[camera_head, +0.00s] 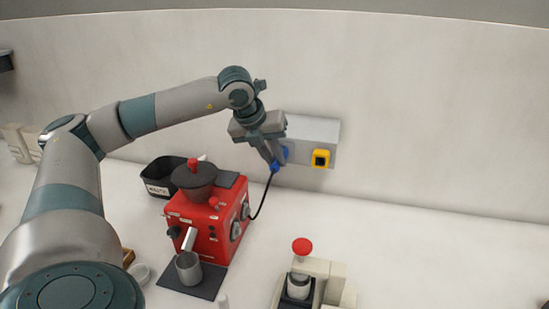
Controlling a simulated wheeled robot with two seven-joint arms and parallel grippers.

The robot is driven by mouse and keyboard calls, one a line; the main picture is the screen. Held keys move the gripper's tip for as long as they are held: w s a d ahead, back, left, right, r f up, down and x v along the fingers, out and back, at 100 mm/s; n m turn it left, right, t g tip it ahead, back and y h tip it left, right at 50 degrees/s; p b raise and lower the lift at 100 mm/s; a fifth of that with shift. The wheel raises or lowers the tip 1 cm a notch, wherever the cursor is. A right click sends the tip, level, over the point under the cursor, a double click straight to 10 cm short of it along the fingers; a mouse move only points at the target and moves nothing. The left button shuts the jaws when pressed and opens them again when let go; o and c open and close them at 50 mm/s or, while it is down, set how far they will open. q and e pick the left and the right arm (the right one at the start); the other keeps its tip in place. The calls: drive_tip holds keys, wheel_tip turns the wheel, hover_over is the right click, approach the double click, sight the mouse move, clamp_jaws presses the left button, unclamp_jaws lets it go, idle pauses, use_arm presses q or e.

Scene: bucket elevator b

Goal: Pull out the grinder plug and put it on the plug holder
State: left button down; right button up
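The grinder is a red machine (205,222) with a dark hopper on top, left of centre. Its black cable (264,196) runs up to a blue plug (276,166) at the lower left of a grey wall box (315,130). My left gripper (273,155) is at the plug, pointing down at the left end of the box. Its fingers overlap the plug and hide part of it, so I cannot tell whether they are closed on it or whether the plug is fully seated. I cannot make out which thing is the plug holder. My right gripper is not in view.
A yellow socket (320,158) is on the box's right side. A black bin (160,180) stands behind the grinder. A metal cup (188,268) stands on a dark mat before it. A red-knobbed tamper (302,247) is in a pale stand.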

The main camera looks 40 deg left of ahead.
use_arm(q)
drive_tip(key=shift+s+d, duration=0.1)
idle(0.3)
drive_tip(key=shift+s+d+b, duration=0.35)
drive_tip(key=shift+s+b, duration=0.35)
drive_tip(key=shift+s, duration=0.05)
idle(0.7)
drive_tip(key=shift+s+d+b, duration=0.45)
drive_tip(key=shift+s, duration=0.35)
drive_tip(key=shift+s+d+b, duration=0.4)
drive_tip(key=shift+s, duration=0.35)
drive_tip(key=shift+s, duration=0.1)
drive_tip(key=shift+s+d, duration=0.1)
